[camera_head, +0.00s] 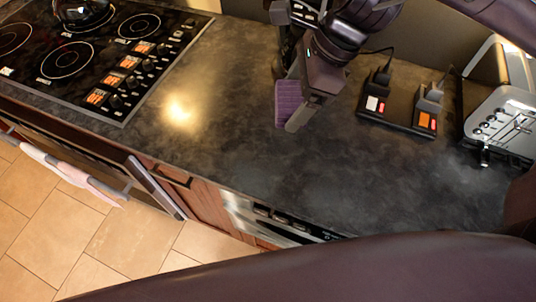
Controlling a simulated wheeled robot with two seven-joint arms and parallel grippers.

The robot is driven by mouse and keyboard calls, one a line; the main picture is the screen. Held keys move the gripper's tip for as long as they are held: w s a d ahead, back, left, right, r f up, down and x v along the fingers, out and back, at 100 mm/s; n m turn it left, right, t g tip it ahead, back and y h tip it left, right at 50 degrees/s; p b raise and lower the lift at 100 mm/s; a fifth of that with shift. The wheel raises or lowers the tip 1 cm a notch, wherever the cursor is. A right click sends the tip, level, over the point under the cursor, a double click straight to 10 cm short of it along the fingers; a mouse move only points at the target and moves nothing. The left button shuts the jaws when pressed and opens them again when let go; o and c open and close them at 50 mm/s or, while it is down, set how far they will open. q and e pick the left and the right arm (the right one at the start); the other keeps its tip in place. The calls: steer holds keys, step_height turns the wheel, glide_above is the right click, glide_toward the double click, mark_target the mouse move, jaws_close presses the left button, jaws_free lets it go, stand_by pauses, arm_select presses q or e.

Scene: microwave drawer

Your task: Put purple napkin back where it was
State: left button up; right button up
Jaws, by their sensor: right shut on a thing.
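The purple napkin (288,103) is a small folded cloth above the dark countertop, right of the stove. My right gripper (296,112) comes down from the top of the view and is shut on the purple napkin. The fingers hide part of the cloth. I cannot tell whether its lower edge touches the counter. My left gripper is not in view.
A black stove (90,55) with ring burners and knobs is at the left. A dark power strip (395,112) with plugs and a silver toaster (503,112) stand at the right. The counter's front middle (270,170) is clear. A cloth (70,170) hangs on the oven handle below.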

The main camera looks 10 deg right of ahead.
step_height(320, 180, down, 7)
steer(key=b, duration=0.2)
glide_above(282, 161)
steer(key=d, duration=0.1)
steer(key=f, duration=0.8)
steer(key=shift+s+d, duration=0.1)
steer(key=shift+s, duration=0.15)
steer(key=shift+f+b, duration=0.3)
steer(key=shift+f, duration=2.05)
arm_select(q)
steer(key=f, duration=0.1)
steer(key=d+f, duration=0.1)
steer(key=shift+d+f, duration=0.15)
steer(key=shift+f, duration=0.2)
